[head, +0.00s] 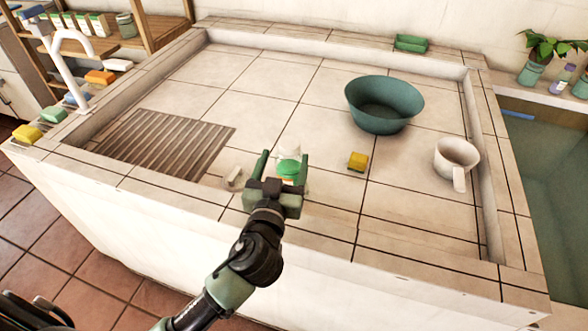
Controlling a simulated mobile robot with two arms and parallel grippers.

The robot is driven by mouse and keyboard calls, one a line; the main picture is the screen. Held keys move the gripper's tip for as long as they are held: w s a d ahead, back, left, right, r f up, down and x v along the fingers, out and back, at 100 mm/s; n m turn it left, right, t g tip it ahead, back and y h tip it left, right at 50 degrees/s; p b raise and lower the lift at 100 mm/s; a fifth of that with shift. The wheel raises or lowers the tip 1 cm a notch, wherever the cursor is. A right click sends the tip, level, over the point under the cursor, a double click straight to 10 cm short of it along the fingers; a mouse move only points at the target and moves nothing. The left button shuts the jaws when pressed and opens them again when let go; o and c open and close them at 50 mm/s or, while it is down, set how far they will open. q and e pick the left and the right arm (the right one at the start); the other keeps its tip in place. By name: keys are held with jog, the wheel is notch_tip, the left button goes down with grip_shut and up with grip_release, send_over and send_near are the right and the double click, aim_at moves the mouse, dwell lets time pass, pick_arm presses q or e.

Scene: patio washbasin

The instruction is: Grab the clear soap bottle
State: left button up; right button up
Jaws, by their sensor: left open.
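The clear soap bottle (289,166) stands on the tiled basin floor near its front side. It has a pale, see-through upper part and green lower down. My left gripper (283,160) is open, with one green finger to the left of the bottle and one to the right. The bottle shows between the fingers. I cannot tell whether either finger touches it. The gripper's palm hides the bottle's lower end. My right gripper is not in view.
A yellow block (357,161) lies right of the gripper. A teal bowl (386,106) and a white mug (456,157) stand farther right. A small pale object (234,179) lies close on the left, by a slatted drain (160,147). The basin's raised front edge runs below my arm.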

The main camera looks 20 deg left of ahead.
aim_at(292, 138)
pick_arm(q)
jog(key=shift+w+d+f, duration=0.1)
jog(key=shift+w+f, duration=0.1)
jog(key=shift+w, duration=0.15)
jog(key=w, duration=0.2)
jog(key=w+p, duration=0.1)
jog(key=shift+w+a+r, duration=0.15)
jog(key=shift+a+r, duration=0.05)
jog(key=shift+r, duration=0.1)
jog(key=w, duration=0.3)
jog(key=shift+w+a+f+p, duration=0.15)
jog(key=shift+w+p, duration=0.15)
jog(key=shift+w, duration=0.25)
grip_shut()
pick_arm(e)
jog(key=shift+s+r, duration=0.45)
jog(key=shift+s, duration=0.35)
